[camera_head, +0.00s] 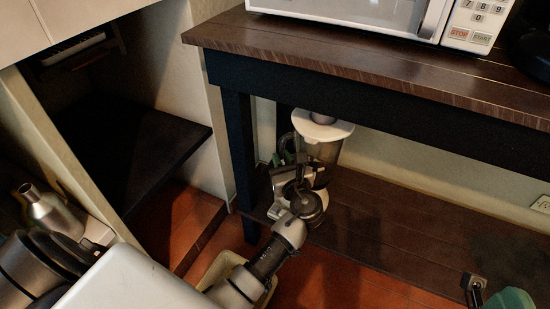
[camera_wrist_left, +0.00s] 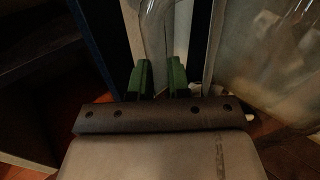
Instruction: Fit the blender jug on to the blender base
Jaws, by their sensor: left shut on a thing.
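The blender jug (camera_head: 327,151) is see-through with a pale round top. It hangs upright under the table top, above the low dark shelf. My left gripper (camera_head: 288,152) is at the jug's left side, partly hidden by its own wrist. In the left wrist view, its green fingers (camera_wrist_left: 159,80) are shut on the clear handle (camera_wrist_left: 158,40), and the jug's clear wall (camera_wrist_left: 283,45) stands to the right. I cannot make out the blender base in either view.
The dark wooden table (camera_head: 390,62) carries a white microwave (camera_head: 350,12). Its leg (camera_head: 240,160) stands just left of the jug. The low shelf (camera_head: 390,225) looks mostly bare. A green thing (camera_head: 511,299) with a dark part is cut off at bottom right. A dark side shelf (camera_head: 150,160) is at left.

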